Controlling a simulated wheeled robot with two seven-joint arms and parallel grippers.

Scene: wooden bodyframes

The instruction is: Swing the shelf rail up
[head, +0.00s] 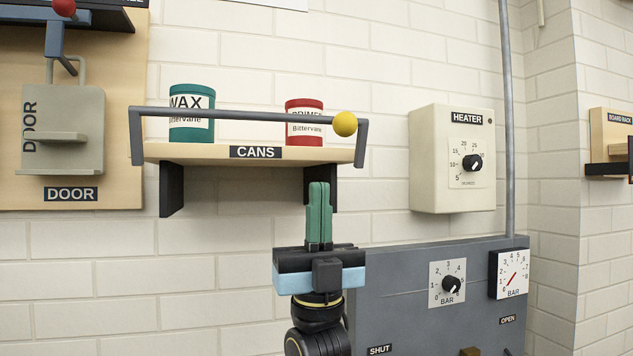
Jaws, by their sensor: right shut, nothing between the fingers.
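The shelf rail (240,116) is a grey bar with a bent arm at each end. It runs level across the front of the wooden shelf (290,154) labelled CANS, raised above the board and in front of the cans. A yellow ball knob (344,124) sits near its right end. My right gripper (318,187) points up, its green fingers shut together with nothing between them. In the picture its tips are below the shelf's right part, lower than the yellow knob and a little left of it. I cannot tell whether it touches the shelf. My left gripper is not in view.
A green WAX can (191,115) and a red can (304,122) stand on the shelf. A HEATER box (452,160) hangs to the right. A grey panel (400,300) with dials is at lower right. A DOOR board (120,120) is at left.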

